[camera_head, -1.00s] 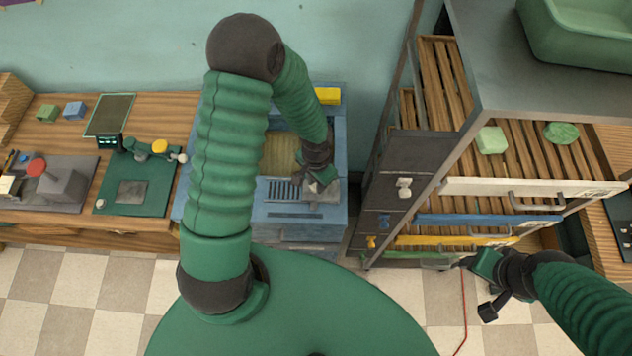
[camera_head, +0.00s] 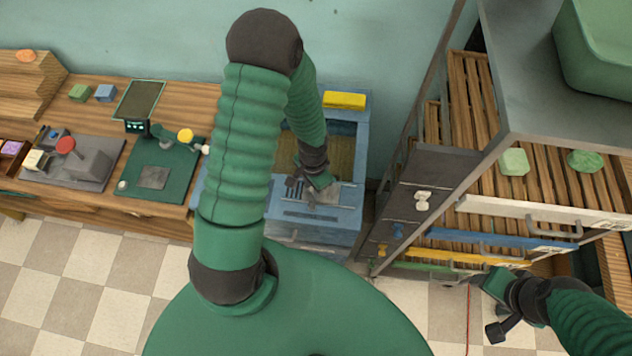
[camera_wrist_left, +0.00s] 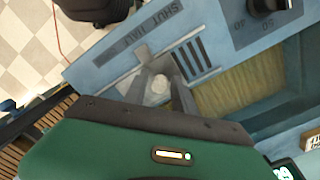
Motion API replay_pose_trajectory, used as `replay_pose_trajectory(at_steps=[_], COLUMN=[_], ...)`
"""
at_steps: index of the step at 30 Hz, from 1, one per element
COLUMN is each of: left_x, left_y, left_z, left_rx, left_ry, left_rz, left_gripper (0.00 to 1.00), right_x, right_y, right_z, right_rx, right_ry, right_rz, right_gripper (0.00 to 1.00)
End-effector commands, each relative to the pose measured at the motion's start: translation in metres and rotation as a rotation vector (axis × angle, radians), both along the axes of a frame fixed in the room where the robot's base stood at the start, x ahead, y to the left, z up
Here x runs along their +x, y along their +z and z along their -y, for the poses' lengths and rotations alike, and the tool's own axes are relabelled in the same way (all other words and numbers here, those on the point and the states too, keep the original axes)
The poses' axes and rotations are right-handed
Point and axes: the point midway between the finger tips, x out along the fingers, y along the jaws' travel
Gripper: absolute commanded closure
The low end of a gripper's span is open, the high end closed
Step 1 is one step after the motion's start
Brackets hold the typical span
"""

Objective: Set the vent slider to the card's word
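A pale round knob (camera_wrist_left: 160,84), apparently the slider's, sits between the grey fingers of my left gripper (camera_wrist_left: 160,92). Whether the fingers press on it is unclear. In the head view my left gripper (camera_head: 314,186) is over the panel, just right of the slots. My right gripper (camera_head: 485,306) is open and empty, low beside the rack. I cannot identify a card with a readable word.
A rack (camera_head: 490,150) with slatted shelves and coloured drawer fronts stands right of the box. A yellow block (camera_head: 345,99) lies on the box's back edge. A wooden bench (camera_head: 100,215) with a green mat and devices is at left.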

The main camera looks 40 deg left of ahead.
Motion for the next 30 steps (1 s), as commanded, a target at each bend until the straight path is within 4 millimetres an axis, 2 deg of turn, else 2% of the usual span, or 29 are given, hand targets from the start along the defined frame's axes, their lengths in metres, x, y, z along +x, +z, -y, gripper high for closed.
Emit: replay_pose_trajectory(at_steps=[3,11,14,17,24,30], left_x=[0.003,0.005,0.006,0.007,0.006,0.006], left_y=[0.001,0.002,0.01,0.03,0.102,0.15], left_z=[-0.001,-0.002,-0.003,-0.004,-0.004,-0.002], left_rx=[0.001,0.002,0.002,0.003,0.005,0.005], left_ry=[0.0,0.0,0.003,0.004,0.005,0.001], left_rz=[0.006,0.011,0.013,0.017,0.019,0.015], left_gripper=[0.55,0.55,0.55,0.55,0.55,0.55], right_x=[0.0,0.0,0.0,0.0,0.0,0.0], right_y=[0.0,0.0,0.001,0.003,0.012,0.017], right_z=[0.0,0.0,0.0,0.0,0.0,0.0], right_rx=[0.0,0.0,0.0,0.0,0.0,0.0], right_ry=[0.0,0.0,0.0,0.0,0.0,0.0], right_rz=[0.0,0.0,0.0,0.0,0.0,0.0], right_gripper=[0.43,0.43,0.43,0.43,0.43,0.43])
